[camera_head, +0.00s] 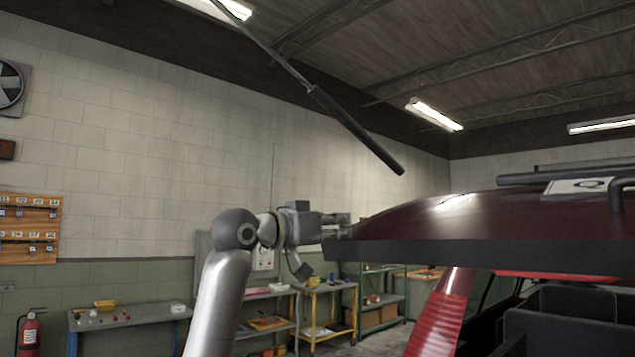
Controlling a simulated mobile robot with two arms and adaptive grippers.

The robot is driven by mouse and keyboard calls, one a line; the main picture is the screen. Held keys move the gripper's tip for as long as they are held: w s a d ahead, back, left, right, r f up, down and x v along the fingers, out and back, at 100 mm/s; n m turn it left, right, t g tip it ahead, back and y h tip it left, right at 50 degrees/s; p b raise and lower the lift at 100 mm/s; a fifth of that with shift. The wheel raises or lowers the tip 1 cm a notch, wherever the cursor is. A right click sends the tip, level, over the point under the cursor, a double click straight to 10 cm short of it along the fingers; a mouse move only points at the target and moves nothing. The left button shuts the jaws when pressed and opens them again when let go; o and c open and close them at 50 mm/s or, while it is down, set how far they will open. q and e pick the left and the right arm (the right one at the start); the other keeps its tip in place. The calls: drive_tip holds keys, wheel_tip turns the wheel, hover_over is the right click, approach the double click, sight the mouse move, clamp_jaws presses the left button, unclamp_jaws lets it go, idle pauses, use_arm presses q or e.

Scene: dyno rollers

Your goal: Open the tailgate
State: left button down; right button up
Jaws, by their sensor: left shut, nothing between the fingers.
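A dark red car panel (440,224) with a black lower edge (480,252) spans the right side, roughly level and raised. It looks like the tailgate, but I cannot be sure it is not the roof. Below it the car is open to view, with a red body pillar (440,315) and dark seats (562,325). My left gripper (340,222) is shut and empty at the panel's left end, beside its edge. I cannot tell whether it touches the panel. My right gripper is not in view.
A long black-and-silver rod (355,130) slants overhead. A bench (130,316), a yellow cart (328,290) and green shelves (385,290) stand by the back wall. A fire extinguisher (29,333) is at lower left. Free air lies above my left arm.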

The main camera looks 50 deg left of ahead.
use_arm(q)
wheel_tip(320, 180, down, 11)
drive_tip(key=t+b, duration=0.1)
drive_tip(key=b, duration=0.9)
drive_tip(key=shift+b, duration=0.3)
drive_tip(key=shift+w, duration=0.1)
